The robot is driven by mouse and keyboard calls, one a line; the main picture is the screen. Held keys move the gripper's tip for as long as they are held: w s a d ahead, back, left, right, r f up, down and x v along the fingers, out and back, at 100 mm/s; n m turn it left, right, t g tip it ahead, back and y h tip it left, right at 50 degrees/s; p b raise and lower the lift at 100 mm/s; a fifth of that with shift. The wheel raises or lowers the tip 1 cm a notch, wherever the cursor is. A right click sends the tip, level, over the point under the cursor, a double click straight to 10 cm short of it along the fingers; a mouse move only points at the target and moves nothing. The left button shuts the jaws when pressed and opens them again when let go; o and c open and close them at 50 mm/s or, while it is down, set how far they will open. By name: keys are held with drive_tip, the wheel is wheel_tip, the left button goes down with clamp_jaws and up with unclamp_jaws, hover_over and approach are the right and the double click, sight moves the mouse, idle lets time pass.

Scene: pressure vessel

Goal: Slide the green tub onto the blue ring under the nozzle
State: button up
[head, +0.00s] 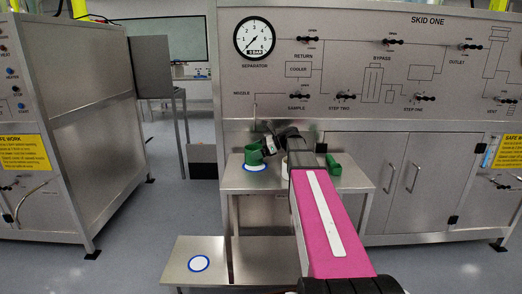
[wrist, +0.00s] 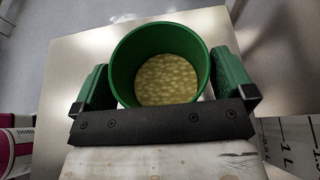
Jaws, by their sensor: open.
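The green tub (head: 254,154) stands upright on the steel bench, under the thin nozzle pipe (head: 254,112). In the wrist view the tub (wrist: 117,75) holds a speckled yellowish content. A blue ring with a white centre (head: 256,168) shows at the foot of the tub in the head view; the tub hides its back part. The ring cannot be made out in the wrist view. My gripper (wrist: 161,62) is open, with one green-padded finger on each side of the tub. I cannot tell whether either finger touches it.
A second blue ring (head: 199,263) lies on the lower step at the front left. A green object (head: 333,164) is on the bench right of my arm. A container with litre marks (wrist: 290,140) stands close at the right in the wrist view. The panel (head: 400,75) rises behind.

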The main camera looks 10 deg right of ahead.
sight(257, 164)
drive_tip(key=c, duration=1.2)
drive_tip(key=shift+s+a, duration=0.15)
drive_tip(key=shift+s, duration=1.7)
drive_tip(key=o, duration=1.2)
drive_tip(key=v, duration=1)
drive_tip(key=shift+d, duration=0.4)
